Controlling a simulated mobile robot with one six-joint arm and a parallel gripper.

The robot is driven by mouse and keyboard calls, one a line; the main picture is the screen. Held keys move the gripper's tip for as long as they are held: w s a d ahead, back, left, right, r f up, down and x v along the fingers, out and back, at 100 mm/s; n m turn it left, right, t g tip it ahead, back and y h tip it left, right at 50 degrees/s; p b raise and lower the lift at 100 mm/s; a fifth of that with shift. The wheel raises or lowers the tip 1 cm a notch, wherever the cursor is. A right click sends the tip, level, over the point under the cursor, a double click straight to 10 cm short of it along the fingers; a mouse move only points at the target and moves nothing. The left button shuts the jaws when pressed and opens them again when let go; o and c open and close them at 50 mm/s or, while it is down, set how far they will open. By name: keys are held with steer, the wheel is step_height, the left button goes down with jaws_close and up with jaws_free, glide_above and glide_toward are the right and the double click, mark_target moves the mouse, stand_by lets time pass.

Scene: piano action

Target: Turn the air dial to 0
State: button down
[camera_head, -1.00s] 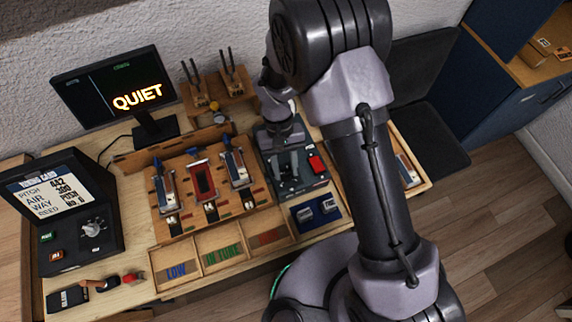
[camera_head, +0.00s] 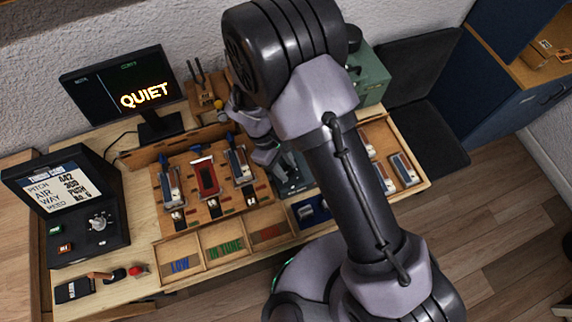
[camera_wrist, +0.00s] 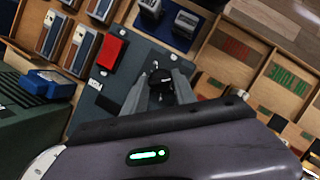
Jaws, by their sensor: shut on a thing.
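The air dial (camera_wrist: 160,76) is a small black knob on a dark grey panel (camera_wrist: 115,75) in the wrist view. My gripper (camera_wrist: 162,90) has its two grey fingers on either side of the knob and is shut on it. The dial's marks and pointer cannot be read. In the head view my gripper (camera_head: 268,153) is tilted over the left edge of the same panel (camera_head: 292,176), and the knob is hidden there.
A red button (camera_wrist: 107,49) is on the panel beside the dial. A wooden rack with several reeds (camera_head: 205,180) stands to the left. The monitor (camera_head: 118,90) reads QUIET. A case with a card (camera_head: 62,185) is at far left. A green box (camera_head: 372,75) stands behind my arm.

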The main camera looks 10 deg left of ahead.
steer(key=shift+s+d+f+n, duration=0.1)
steer(key=shift+s+n, duration=0.05)
steer(key=shift+n, duration=0.35)
steer(key=c, duration=1)
jaws_free()
steer(key=p+v, duration=0.1)
steer(key=v, duration=0.7)
steer(key=p+v, duration=0.2)
steer(key=v, duration=0.7)
steer(key=shift+s+r, duration=0.2)
steer(key=shift+r, duration=0.1)
